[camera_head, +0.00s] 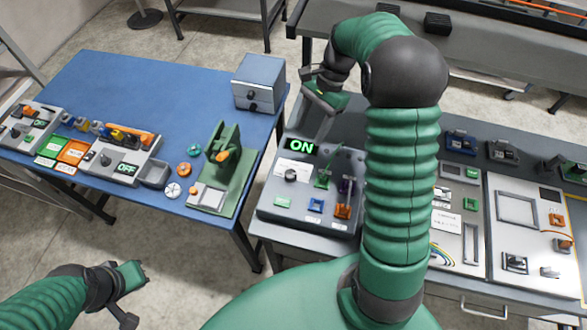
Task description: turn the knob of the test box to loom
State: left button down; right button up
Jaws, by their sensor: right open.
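The grey test box (270,205) stands on the dark bench right of the blue table. Its lit display (301,147) reads ON in green. A round dark knob (291,175) sits below the display; its pointer setting is too small to read. Green, blue and orange connectors sit on its face to the right of the knob. My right gripper (322,103) is open and empty, above the back of the test box and apart from the knob. My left gripper (133,292) hangs low over the floor at lower left, apart from everything; its jaw opening is unclear.
The blue table (130,75) holds two grey boxes with displays, a green fixture (224,160) and a blue-grey box with a knob (258,82). Panels with frames and connectors (530,215) lie right of my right arm, which hides part of the bench.

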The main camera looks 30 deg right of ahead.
jog(key=p, duration=0.1)
send_near(291, 173)
jog(key=shift+s+a+f, duration=0.1)
jog(key=shift+a+f, duration=0.7)
jog(key=shift+f, duration=0.1)
jog(key=x, duration=0.6)
jog(key=shift+d+f+p, duration=0.15)
jog(key=shift+d+p, duration=0.1)
jog(key=shift+p, duration=0.15)
jog(key=shift+d+f, duration=0.15)
jog(key=shift+f, duration=0.15)
jog(key=shift+a+r, duration=0.1)
jog(key=shift+a, duration=0.2)
jog(key=c, duration=1)
pick_arm(q)
jog(key=shift+s+a+r, duration=0.1)
jog(key=shift+a+r, duration=0.1)
jog(key=shift+r, duration=0.3)
jog(key=shift+a+r, duration=0.15)
jog(key=shift+r, duration=0.35)
pick_arm(e)
jog(key=shift+d, duration=0.1)
grip_shut()
